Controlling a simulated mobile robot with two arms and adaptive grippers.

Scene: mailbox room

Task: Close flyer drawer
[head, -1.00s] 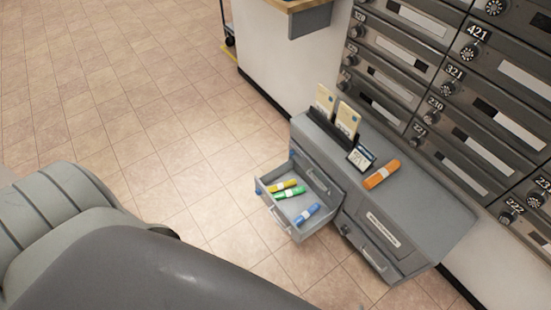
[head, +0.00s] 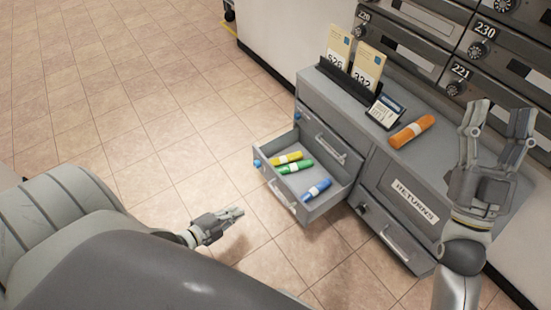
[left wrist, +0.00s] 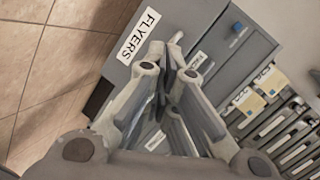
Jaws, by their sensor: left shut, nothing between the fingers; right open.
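The open grey drawer (head: 284,198) juts out from the left part of the grey cabinet (head: 440,130). Yellow, green (head: 295,168) and blue rolls lie inside it. A FLYERS label (left wrist: 138,36) shows on a grey front in the left wrist view. My left gripper (head: 238,213) is shut and empty, low to the left of the drawer front and apart from it; its fingers (left wrist: 172,62) also show in the left wrist view, over the grey front. My right gripper (head: 497,118) is open and empty, over the right side of the cabinet.
On the cabinet top stand a black holder with cards (head: 368,68), a small sign (head: 385,110) and an orange roll (head: 411,132). A RETURNS compartment (head: 414,203) is right of the drawer. Mailboxes (head: 420,35) line the wall behind. The tiled floor at left is clear.

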